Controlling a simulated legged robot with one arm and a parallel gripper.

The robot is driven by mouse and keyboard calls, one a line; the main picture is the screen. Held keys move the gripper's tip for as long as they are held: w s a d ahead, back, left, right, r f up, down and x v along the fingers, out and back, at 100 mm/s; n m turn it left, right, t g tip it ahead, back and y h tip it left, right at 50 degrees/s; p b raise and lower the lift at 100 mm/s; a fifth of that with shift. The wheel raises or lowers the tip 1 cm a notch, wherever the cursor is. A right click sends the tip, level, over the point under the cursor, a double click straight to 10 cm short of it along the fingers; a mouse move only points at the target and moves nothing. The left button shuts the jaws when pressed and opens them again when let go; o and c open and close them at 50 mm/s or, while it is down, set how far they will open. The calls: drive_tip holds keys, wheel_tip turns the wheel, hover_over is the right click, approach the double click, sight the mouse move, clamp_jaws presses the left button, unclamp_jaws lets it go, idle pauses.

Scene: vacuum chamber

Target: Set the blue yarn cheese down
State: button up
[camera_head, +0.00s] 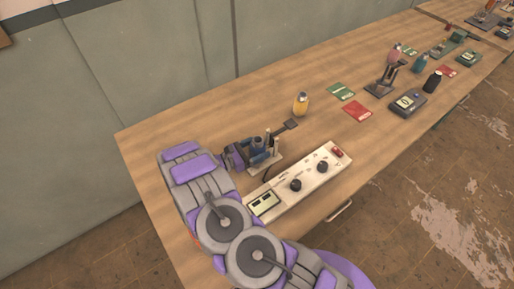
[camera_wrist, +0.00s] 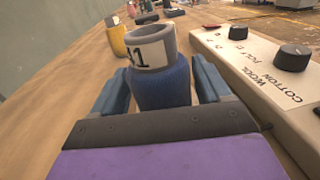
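The blue yarn cheese (camera_wrist: 162,85) stands between the two fingers of my gripper (camera_wrist: 163,88) in the wrist view. It has blue yarn below and a pale grey top with a white label bearing dark marks. In the head view my gripper (camera_head: 262,154) is over the wooden table (camera_head: 190,135), just behind the white control panel, with the cheese hard to pick out there.
A white panel (camera_head: 312,178) with dark knobs and a red switch lies close to the right of my gripper. A yellow yarn cheese (camera_head: 301,105) stands farther along. Green (camera_head: 341,91) and red (camera_head: 357,111) cards lie beyond. Bare table lies left, towards the wall.

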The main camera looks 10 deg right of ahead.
drive_tip(key=shift+o, duration=1.3)
drive_tip(key=shift+d, duration=0.25)
drive_tip(key=p+v, duration=0.2)
drive_tip(key=v, duration=1)
drive_tip(key=shift+r, duration=0.1)
drive_tip(key=s+d+r+m+g+y, duration=0.45)
drive_tip(key=s+d+r, duration=0.2)
drive_tip(key=r, duration=0.25)
drive_tip(key=s+d+r+m+g+y, duration=0.4)
drive_tip(key=s+d+r+m, duration=0.25)
drive_tip(key=r, duration=0.25)
drive_tip(key=s+r+m+t+y, duration=0.1)
drive_tip(key=s+r+m+y, duration=0.3)
drive_tip(key=s, duration=0.7)
drive_tip(key=s+a+r+m+t+y, duration=0.1)
drive_tip(key=s+r+m+y, duration=0.3)
drive_tip(key=s, duration=0.8)
drive_tip(key=shift+a+m+y, duration=0.3)
drive_tip(key=shift+m+y, duration=0.15)
drive_tip(key=shift+m, duration=0.55)
